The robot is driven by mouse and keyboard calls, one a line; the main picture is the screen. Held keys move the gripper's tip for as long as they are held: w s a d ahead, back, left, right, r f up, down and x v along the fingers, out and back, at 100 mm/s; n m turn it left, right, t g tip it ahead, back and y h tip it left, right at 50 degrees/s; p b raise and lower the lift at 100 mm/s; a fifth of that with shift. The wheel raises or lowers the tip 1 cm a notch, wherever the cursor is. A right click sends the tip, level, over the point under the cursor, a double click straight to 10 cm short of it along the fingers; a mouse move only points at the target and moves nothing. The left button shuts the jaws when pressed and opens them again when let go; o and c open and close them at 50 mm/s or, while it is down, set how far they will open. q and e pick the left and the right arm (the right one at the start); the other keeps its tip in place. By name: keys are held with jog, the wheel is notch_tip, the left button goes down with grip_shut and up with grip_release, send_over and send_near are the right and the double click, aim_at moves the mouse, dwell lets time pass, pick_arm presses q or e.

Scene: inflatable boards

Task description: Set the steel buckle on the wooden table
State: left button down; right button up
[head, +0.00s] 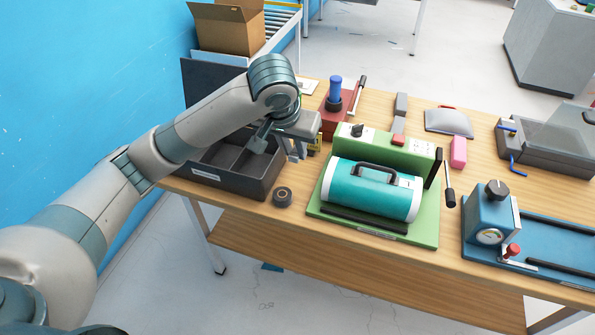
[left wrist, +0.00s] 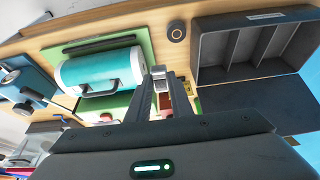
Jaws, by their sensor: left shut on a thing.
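My left gripper (head: 294,152) hangs over the wooden table (head: 452,225), between the dark divided case and the green machine. It is shut on a small silvery piece, apparently the steel buckle (left wrist: 158,71), which shows at the fingertips in the left wrist view. The left gripper's fingers (left wrist: 166,82) point toward the table there. In the head view the held piece is too small and too covered by the fingers to make out clearly. I cannot tell how high it is above the tabletop. My right gripper is in neither view.
The green machine with a teal cylinder (head: 370,190) fills the middle. A red device (head: 334,121) stands behind. A blue device (head: 490,215) is at right.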

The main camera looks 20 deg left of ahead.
pick_arm(q)
jog(key=a+x, duration=0.2)
jog(key=x, duration=1.1)
jog(key=shift+w+f, duration=0.15)
jog(key=shift+w, duration=0.15)
jog(key=shift+a, duration=0.15)
jog(key=w+a+f+p, duration=0.1)
jog(key=w+f, duration=0.1)
jog(key=w, duration=0.1)
jog(key=w+a+f+p, duration=0.1)
jog(key=w+f, duration=0.1)
jog(key=w, duration=0.2)
jog(key=w+f, duration=0.3)
jog(key=w, duration=0.1)
jog(key=shift+w+a+p, duration=0.2)
jog(key=shift+a+p, duration=0.2)
jog(key=shift+f, duration=0.1)
